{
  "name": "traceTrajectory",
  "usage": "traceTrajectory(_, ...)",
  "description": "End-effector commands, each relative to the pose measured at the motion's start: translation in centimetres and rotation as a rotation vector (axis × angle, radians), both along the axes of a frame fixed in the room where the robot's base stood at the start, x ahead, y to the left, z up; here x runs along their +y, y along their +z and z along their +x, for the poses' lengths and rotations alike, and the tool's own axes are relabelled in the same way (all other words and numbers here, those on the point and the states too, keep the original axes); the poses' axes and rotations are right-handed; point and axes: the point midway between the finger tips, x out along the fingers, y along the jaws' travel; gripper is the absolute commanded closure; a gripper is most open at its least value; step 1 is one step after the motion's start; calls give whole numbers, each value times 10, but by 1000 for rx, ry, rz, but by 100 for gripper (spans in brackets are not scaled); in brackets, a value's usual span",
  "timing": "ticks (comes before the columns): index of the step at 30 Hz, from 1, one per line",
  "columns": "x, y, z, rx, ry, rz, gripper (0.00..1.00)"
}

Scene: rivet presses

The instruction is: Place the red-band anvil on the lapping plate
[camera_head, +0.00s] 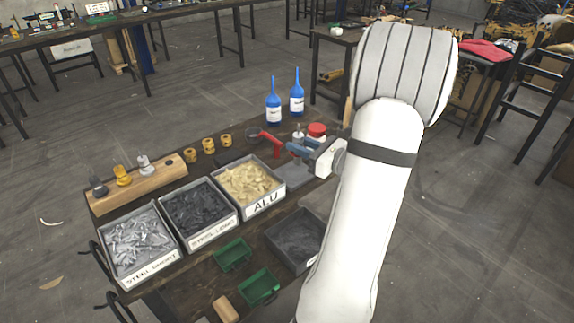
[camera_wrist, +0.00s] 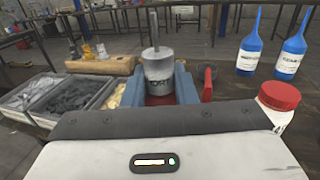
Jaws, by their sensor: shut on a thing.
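My gripper (camera_head: 300,150) is shut on a silver cylinder with a thin upright pin, the red-band anvil (camera_wrist: 157,65). Its blue-grey fingers stand on either side of it in the wrist view. Dark lettering, partly hidden, shows on its front, with red just below. The anvil (camera_head: 298,134) is upright and small in the head view. A flat grey plate (camera_head: 295,174), perhaps the lapping plate, lies on the bench below my gripper, partly hidden by it. I cannot tell the height of the anvil above it.
A red lever tool (camera_head: 271,144) stands close left of my gripper; a red-lidded jar (camera_head: 317,129) is close behind. Two blue bottles (camera_head: 273,104) stand farther back. A wooden rack (camera_head: 135,184) carries three pieces. An ALU bin (camera_head: 262,204) and a dark tray (camera_head: 296,239) are in front.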

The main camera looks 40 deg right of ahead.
Motion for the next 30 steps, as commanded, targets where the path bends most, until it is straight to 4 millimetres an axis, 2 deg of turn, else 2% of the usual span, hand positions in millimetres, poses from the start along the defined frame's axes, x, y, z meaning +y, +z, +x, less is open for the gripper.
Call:
traceTrajectory(11, -3, 0, 0, -1, -6, -1, 100)
traceTrajectory(20, -36, -2, 53, -5, -5, 0, 100)
traceTrajectory(23, -40, -15, 59, -4, -6, 5, 100)
traceTrajectory(30, -40, -55, 59, -6, -7, 4, 100)
